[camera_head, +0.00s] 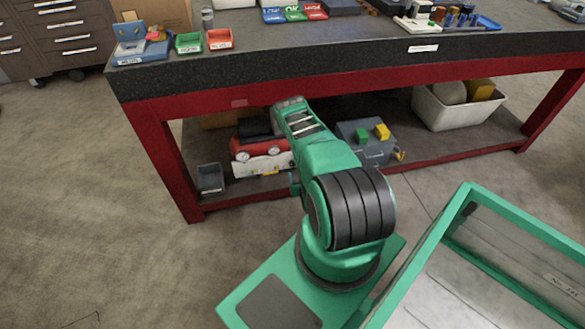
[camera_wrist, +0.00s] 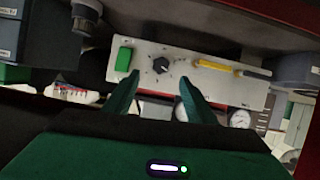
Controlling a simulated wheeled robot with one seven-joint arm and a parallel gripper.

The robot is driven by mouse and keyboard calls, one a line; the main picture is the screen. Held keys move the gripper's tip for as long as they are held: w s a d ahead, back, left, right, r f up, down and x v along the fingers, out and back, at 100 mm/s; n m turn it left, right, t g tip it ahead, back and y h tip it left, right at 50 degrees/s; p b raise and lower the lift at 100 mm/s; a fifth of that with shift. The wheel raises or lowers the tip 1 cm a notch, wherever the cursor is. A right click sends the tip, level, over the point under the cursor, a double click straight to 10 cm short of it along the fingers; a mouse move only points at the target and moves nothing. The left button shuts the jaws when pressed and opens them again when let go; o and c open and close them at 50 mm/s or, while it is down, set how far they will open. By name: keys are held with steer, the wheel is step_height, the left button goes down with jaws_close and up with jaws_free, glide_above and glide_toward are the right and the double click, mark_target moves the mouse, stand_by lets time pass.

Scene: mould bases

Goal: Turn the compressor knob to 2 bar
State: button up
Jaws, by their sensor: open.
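In the wrist view a light panel (camera_wrist: 185,82) carries a black knob (camera_wrist: 160,66) with a pointer. Small marks surround the knob, too small to read. A green switch (camera_wrist: 124,59) is left of it and a yellow handle (camera_wrist: 214,66) right of it. My gripper (camera_wrist: 160,75) is open, its two green fingers on either side of the knob's line in the picture. I cannot tell whether they touch the panel. Round gauges (camera_wrist: 240,118) show below the panel, one partly behind the right finger. In the head view my fingers and the knob are not visible.
The bench (camera_head: 300,62) has a dark top and red frame above a lower shelf. On the shelf are a red machine with a pale front (camera_head: 262,160), a grey box (camera_head: 362,152) with green and yellow parts, and a white bin (camera_head: 450,116). Open floor lies left.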

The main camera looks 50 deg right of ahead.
mark_target(293, 165)
steer(key=x, duration=0.9)
steer(key=shift+w+f, duration=0.1)
steer(key=shift+w, duration=0.2)
steer(key=shift+c, duration=0.2)
steer(key=c, duration=1)
